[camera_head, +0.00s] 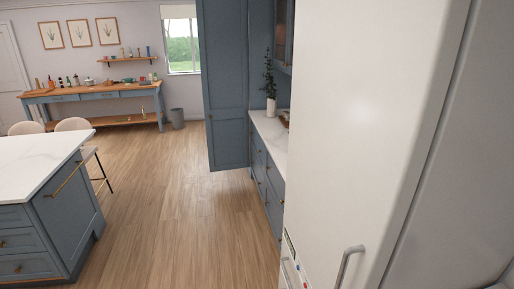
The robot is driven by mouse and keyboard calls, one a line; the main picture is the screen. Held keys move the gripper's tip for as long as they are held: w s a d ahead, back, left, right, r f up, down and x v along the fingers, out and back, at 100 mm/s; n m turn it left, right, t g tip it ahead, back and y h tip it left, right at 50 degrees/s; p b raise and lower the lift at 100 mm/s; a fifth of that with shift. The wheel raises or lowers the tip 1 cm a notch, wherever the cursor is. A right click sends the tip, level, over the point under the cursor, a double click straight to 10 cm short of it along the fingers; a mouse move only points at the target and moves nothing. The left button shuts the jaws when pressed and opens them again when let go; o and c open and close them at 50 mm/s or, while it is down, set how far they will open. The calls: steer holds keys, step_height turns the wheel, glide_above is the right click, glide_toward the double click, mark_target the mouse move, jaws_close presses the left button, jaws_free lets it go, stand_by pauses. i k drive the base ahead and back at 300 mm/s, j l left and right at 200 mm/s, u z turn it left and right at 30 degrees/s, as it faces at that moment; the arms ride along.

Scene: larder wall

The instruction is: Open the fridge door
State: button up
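The white fridge (365,110) fills the right side of the view, very close to me. A tall, smooth white panel with a rounded right edge shows, and a grey-white surface lies beyond a seam to its right. A pale bar handle (348,262) stands on the panel near the bottom of the picture. Another light handle-like bar shows at the lower left edge of the fridge, partly cut off. I cannot tell from this view whether the door is fully shut. My gripper is not in view.
A marble-topped island (40,160) with blue drawers stands at the left, with stools behind it. The wooden floor (180,220) between island and fridge is clear. A blue tall cabinet (228,90) and counter (270,140) with a plant vase stand beyond the fridge.

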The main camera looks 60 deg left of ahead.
mark_target(371, 79)
steer(key=u, duration=1.8)
steer(key=j+z, duration=0.3)
steer(key=j, duration=0.15)
steer(key=k+j+z, duration=0.1)
steer(key=j+z, duration=0.25)
steer(key=j, duration=0.15)
